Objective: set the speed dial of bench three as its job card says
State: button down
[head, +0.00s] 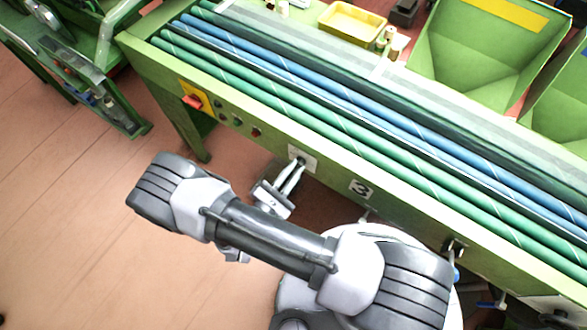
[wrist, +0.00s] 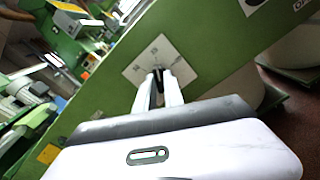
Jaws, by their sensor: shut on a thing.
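The speed dial (wrist: 160,74) is a small dark knob on a pale square plate (wrist: 138,72) on the green front of bench three. In the wrist view my gripper (wrist: 159,84) covers part of the knob. The plate has small marks, too small to read, and I cannot tell where the dial points. I cannot make out a job card.
A red switch on a yellow plate (head: 193,101) and several small buttons are on the bench front to the left. Green and blue rollers (head: 330,110) run along the bench top. A yellow tray (head: 352,22) and stoppers lie behind. Open floor (head: 70,220) is at left.

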dwell(0.4)
jog(key=c, duration=1.4)
grip_release()
jog(key=shift+c, duration=0.2)
jog(key=p+v, duration=0.2)
jog(key=v, duration=1.5)
jog(key=shift+s+a, duration=0.2)
